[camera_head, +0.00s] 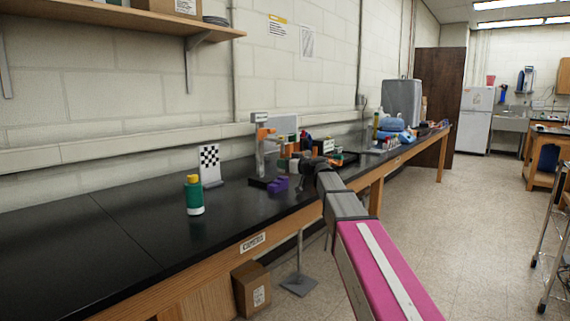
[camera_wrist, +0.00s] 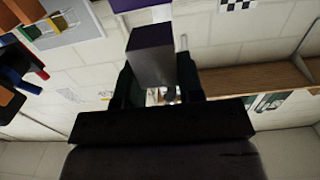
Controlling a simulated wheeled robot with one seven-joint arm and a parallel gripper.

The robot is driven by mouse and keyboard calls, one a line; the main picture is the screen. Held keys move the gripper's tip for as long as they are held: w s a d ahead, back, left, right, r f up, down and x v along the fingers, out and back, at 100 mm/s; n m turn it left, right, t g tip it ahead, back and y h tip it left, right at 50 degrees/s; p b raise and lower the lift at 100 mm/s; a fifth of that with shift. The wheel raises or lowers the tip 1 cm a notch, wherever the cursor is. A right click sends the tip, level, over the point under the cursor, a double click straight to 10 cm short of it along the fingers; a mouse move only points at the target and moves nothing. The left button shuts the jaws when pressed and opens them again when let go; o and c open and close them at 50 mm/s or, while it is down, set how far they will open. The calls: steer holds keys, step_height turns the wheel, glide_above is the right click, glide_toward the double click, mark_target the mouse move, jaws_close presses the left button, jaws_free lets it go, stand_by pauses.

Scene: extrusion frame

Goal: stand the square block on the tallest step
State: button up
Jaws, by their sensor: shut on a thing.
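My gripper (camera_wrist: 157,80) is shut on a grey square-sided block (camera_wrist: 150,52) in the wrist view; the block stands out past both dark fingers. In the head view my gripper (camera_head: 296,164) is above the back part of the black bench, and the block cannot be made out there. A purple stepped piece (camera_head: 278,184) sits on the bench just below and left of my gripper. A purple edge (camera_wrist: 132,4) shows at the top of the wrist view, apart from the block. Which step is tallest is too small to tell.
A grey extrusion frame (camera_head: 260,152) with orange parts stands behind the steps. A checkerboard panel (camera_head: 210,164) and a green bottle (camera_head: 194,196) with a yellow cap stand to the left. Coloured items crowd the bench behind my gripper. The bench's left part is clear.

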steer(key=shift+s+f, duration=0.1)
steer(key=shift+f, duration=0.3)
steer(key=o, duration=1)
steer(key=shift+s+f, duration=0.1)
steer(key=shift+f, duration=0.1)
steer(key=shift+c, duration=0.2)
steer(key=shift+r, duration=0.1)
steer(key=shift+a+r, duration=0.1)
steer(key=shift+r, duration=0.2)
steer(key=r+v, duration=0.1)
steer(key=v, duration=1.1)
